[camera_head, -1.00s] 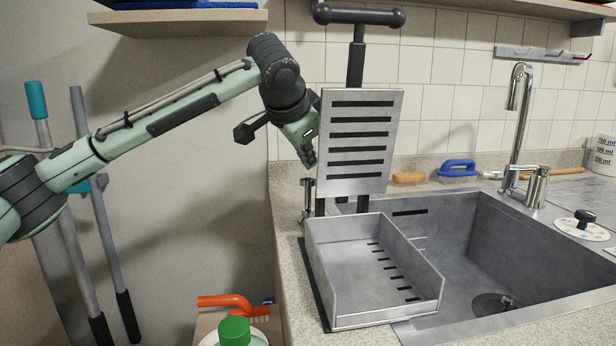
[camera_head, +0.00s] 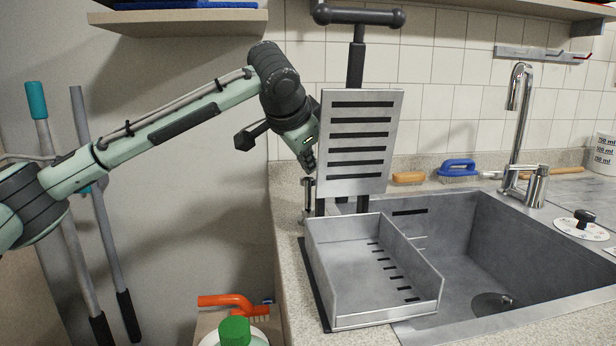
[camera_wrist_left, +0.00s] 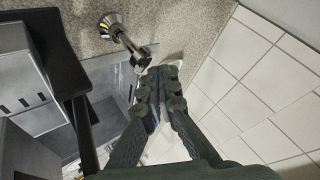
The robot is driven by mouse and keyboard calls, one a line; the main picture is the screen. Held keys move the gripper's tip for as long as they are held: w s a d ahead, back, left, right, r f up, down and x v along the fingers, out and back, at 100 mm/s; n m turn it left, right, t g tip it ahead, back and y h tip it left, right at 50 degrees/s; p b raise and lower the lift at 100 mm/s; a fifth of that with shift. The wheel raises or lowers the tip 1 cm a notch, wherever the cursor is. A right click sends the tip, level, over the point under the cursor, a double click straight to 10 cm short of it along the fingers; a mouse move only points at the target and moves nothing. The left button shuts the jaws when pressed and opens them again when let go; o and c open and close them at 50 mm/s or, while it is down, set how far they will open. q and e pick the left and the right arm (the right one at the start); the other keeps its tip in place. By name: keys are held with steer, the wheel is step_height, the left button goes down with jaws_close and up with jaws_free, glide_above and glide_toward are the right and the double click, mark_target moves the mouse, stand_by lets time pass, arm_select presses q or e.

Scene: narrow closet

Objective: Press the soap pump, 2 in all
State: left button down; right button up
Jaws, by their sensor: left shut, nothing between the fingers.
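The soap pump (camera_head: 307,197) is a small chrome dispenser standing on the speckled counter, left of the slotted metal panel. In the left wrist view the soap pump (camera_wrist_left: 125,38) shows its round base and its stem reaching towards my fingertips. My left gripper (camera_head: 309,164) is shut and empty, pointing down just above the pump's top. In the left wrist view the left gripper (camera_wrist_left: 160,78) has its fingertips close beside the pump's upper end; I cannot tell whether they touch. My right gripper is not in view.
The slotted panel (camera_head: 360,142) stands upright close to the right of my gripper, with a metal tray (camera_head: 334,302) in front. The sink (camera_head: 455,250) and chrome faucet (camera_head: 520,120) lie to the right. A green-capped bottle (camera_head: 235,332) stands low at the front.

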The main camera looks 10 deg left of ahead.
arm_select(q)
steer(key=shift+f+b, duration=0.35)
steer(key=shift+f, duration=0.65)
stand_by(0.6)
stand_by(0.3)
steer(key=shift+r+p, duration=0.75)
steer(key=shift+r, duration=0.65)
steer(key=shift+r, duration=0.15)
steer(key=shift+r, duration=2.45)
steer(key=shift+f, duration=0.1)
